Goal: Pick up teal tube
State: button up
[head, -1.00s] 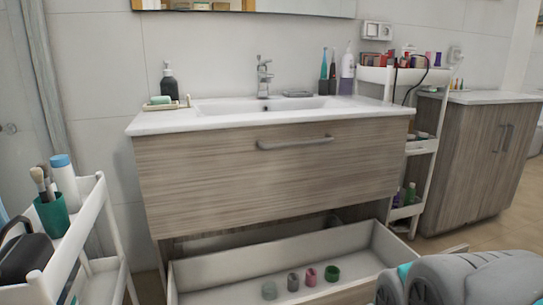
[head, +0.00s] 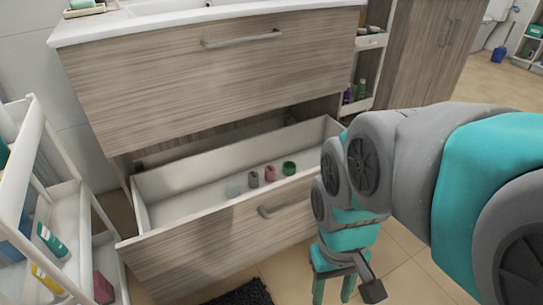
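A teal-green tube (head: 52,241) with pale markings lies tilted on the middle shelf of the white cart (head: 85,215) at the left. My gripper (head: 334,286) points down at the bottom centre right, in front of the open drawer and well to the right of the cart. Its two teal fingers stand apart with floor tiles showing between them, and it holds nothing visible. The fingertips are partly cut off by the lower edge.
A yellow tube (head: 47,284) and a dark pink item (head: 103,288) are also on the cart. The open drawer (head: 185,224) holds several small cups and juts out between cart and gripper. A dark mat (head: 240,293) lies on the floor.

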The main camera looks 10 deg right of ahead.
aim_at(53, 243)
jog(key=u, duration=1.8)
jog(key=i+j+z, duration=0.15)
jog(key=j, duration=0.25)
jog(key=i+j+z, duration=0.1)
jog(key=i+j, duration=0.25)
jog(key=j+z, duration=0.15)
jog(key=z, duration=1.25)
jog(key=j, duration=0.2)
